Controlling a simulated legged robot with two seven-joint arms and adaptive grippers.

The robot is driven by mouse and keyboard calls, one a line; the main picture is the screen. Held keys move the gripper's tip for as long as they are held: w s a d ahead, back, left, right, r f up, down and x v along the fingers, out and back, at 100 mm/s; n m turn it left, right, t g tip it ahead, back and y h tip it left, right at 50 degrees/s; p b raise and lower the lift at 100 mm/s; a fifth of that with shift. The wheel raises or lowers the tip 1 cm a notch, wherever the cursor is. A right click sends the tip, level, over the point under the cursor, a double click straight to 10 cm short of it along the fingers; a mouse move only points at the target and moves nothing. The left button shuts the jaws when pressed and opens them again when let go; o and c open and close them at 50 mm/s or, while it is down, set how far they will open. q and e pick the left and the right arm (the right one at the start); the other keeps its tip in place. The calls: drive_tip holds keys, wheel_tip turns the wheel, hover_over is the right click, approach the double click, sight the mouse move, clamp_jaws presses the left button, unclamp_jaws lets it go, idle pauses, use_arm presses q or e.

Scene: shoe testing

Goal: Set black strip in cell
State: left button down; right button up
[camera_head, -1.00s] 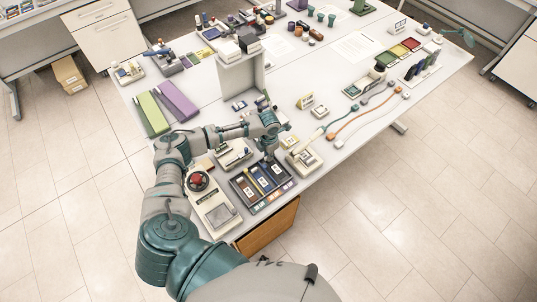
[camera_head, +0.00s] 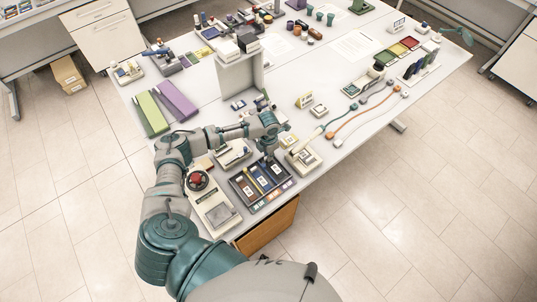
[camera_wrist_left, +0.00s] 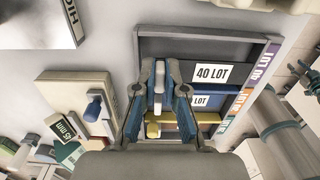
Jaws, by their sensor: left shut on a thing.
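A dark tray (camera_head: 238,187) with long cells and coloured labels along its front stands near the table's front edge in the head view. In the left wrist view, the tray (camera_wrist_left: 142,42) holds a black strip (camera_wrist_left: 185,72) with a white "40 LOT" label, a blue strip (camera_wrist_left: 222,101) and a yellow band. My left gripper (camera_head: 270,157) is over the tray's far end. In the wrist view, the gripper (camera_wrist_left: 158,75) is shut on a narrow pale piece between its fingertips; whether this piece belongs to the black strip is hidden. My right gripper is out of view.
A device with a red button (camera_head: 198,180) stands left of the tray. A beige device (camera_head: 303,162) stands close on the right, with cables (camera_head: 350,122) beyond it. A white stand (camera_head: 238,75) rises behind my arm. The table's front edge is near.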

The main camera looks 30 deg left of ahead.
use_arm(q)
drive_tip(key=shift+f+b, duration=0.6)
drive_tip(key=shift+f, duration=0.5)
drive_tip(key=c, duration=1.2)
unclamp_jaws()
drive_tip(key=shift+o, duration=0.2)
drive_tip(key=shift+r, duration=0.15)
wheel_tip(320, 180, up, 12)
drive_tip(key=shift+f, duration=0.2)
drive_tip(key=shift+f, duration=0.1)
